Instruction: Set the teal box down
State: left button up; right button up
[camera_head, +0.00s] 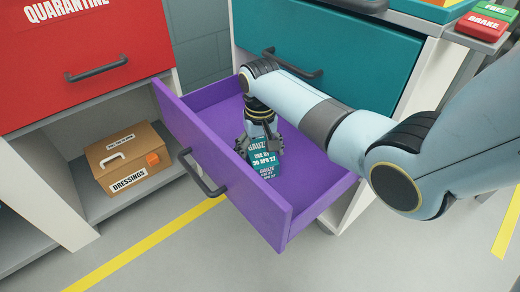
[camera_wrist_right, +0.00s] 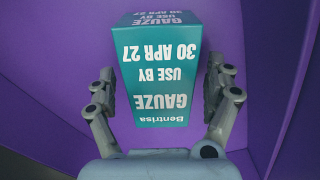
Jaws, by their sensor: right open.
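The teal box (camera_head: 263,158) stands inside the open purple drawer (camera_head: 315,185), with white print reading GAUZE and USE BY 30 APR 27. It also shows in the right wrist view (camera_wrist_right: 158,75), where its print is upside down. My right gripper (camera_head: 258,142) reaches down into the drawer at the box. In the right wrist view my right gripper (camera_wrist_right: 165,95) has its fingers spread, one on each side of the box, with a gap on both sides. My left gripper is in neither view.
A teal drawer front (camera_head: 365,50) is above the purple drawer. A red QUARANTINE drawer (camera_head: 85,60) is at the left, over a shelf with a cardboard DRESSINGS box (camera_head: 128,160). FREE and BRAKE buttons (camera_head: 482,27) are at the top right.

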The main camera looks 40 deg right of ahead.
aim_at(260, 150)
jog(key=shift+r, duration=0.25)
notch_tip(260, 150, up, 5)
jog(key=p, duration=0.2)
jog(key=shift+w+f+p, duration=0.15)
jog(key=shift+p, duration=0.25)
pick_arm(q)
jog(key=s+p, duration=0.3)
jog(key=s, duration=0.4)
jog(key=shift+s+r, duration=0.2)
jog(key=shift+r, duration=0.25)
pick_arm(e)
notch_tip(260, 150, up, 7)
